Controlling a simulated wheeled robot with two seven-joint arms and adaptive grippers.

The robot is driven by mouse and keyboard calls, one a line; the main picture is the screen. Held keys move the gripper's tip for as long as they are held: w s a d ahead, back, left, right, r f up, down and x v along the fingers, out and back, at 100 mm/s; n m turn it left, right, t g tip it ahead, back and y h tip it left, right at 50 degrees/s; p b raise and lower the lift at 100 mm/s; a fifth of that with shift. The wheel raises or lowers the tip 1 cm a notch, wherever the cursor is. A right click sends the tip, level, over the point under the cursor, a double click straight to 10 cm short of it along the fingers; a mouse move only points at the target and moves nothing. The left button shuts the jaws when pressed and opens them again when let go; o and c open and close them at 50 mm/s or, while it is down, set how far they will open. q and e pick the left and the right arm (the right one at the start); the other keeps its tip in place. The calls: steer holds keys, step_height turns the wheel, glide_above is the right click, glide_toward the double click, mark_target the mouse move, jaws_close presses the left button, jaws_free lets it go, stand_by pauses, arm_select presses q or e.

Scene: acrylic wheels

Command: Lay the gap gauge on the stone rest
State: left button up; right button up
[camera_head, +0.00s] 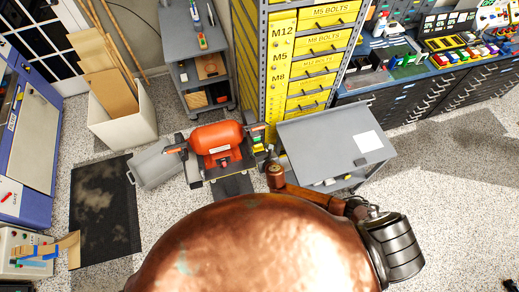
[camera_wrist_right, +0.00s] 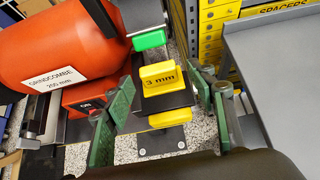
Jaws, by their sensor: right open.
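The gap gauge (camera_wrist_right: 160,79) is a yellow block marked "3 mm". In the right wrist view it sits on a small dark plate beside the orange grinder, which looks like the stone rest (camera_wrist_right: 176,101). Another yellow piece (camera_wrist_right: 170,119) shows just below the plate. In the head view the gauge is a small yellow spot (camera_head: 257,143) at the grinder's right end. My right gripper (camera_wrist_right: 159,94) is open, its green pads apart on either side of the gauge, with no visible contact. My left gripper is not in view.
The orange grinder (camera_head: 216,139) has a green piece (camera_wrist_right: 149,40) at its right end. A grey bench (camera_head: 315,140) stands to the right and a yellow drawer cabinet (camera_head: 320,45) behind. Speckled floor shows around them.

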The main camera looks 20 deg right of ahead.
steer(key=v, duration=1.2)
stand_by(0.3)
